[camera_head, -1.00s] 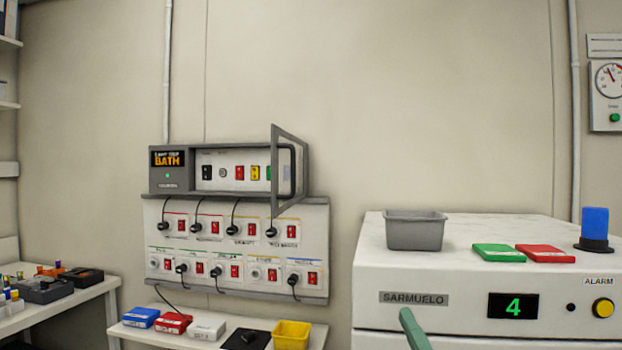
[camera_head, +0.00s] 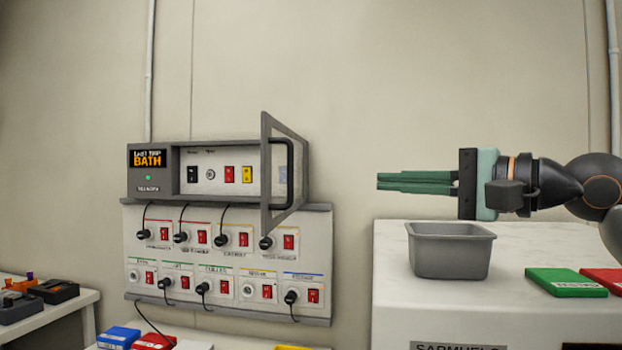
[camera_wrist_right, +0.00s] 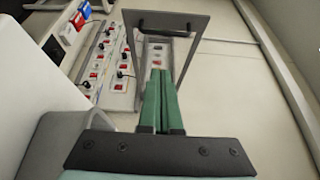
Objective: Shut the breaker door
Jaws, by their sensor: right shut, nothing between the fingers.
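The breaker door (camera_head: 266,170) is a grey-framed panel with a dark bar handle (camera_head: 290,172). It stands open, swung outward at the right end of the breaker box (camera_head: 152,192), so the switches inside show. In the right wrist view the door frame (camera_wrist_right: 200,45) stands ahead of the fingers, with its handle (camera_wrist_right: 165,24) at the top. My right gripper (camera_head: 380,182) has green fingers, shut and empty, pointing left toward the door. A gap of wall shows between fingertips and door in the head view. My left gripper is not in view.
Below the box is a panel of red switches and plugged cables (camera_head: 222,262). A grey bin (camera_head: 450,252) and a green block (camera_head: 565,283) stand on the white machine top (camera_head: 395,235) under my right arm. The wall space between door and gripper is clear.

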